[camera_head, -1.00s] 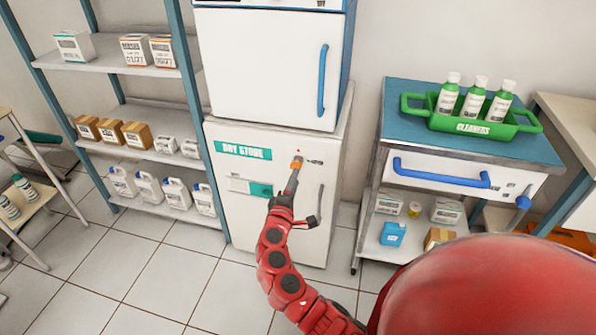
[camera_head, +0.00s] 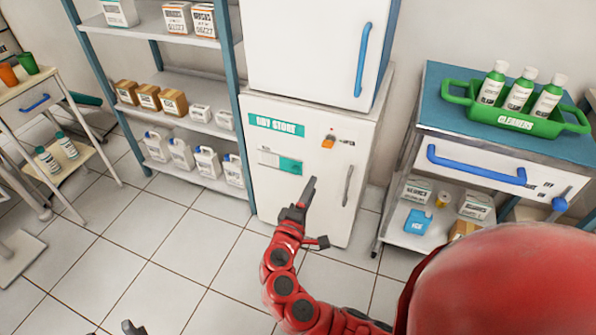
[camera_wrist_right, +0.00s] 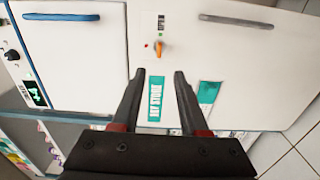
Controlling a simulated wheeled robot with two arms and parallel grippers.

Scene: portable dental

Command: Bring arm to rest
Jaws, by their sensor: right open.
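My right gripper (camera_head: 312,182) is open and empty in front of the white lower cabinet (camera_head: 265,190) marked as a dry store. Its two dark fingers (camera_wrist_right: 160,74) stand apart in the right wrist view, with the cabinet front beyond them. The cabinet's orange knob (camera_head: 328,142) is clear of the fingers; it also shows in the right wrist view (camera_wrist_right: 158,48). My red right arm (camera_head: 283,280) reaches up from the bottom. A small dark tip (camera_head: 130,327) at the bottom edge may be my left gripper; too little shows to tell its state.
A shelf rack (camera_head: 185,75) with boxes and jugs stands left of the cabinet. A trolley (camera_head: 440,150) with a green cleaners tray (camera_head: 455,98) stands to the right. A side table (camera_head: 30,105) with cups is at far left. The tiled floor (camera_head: 180,240) between is clear.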

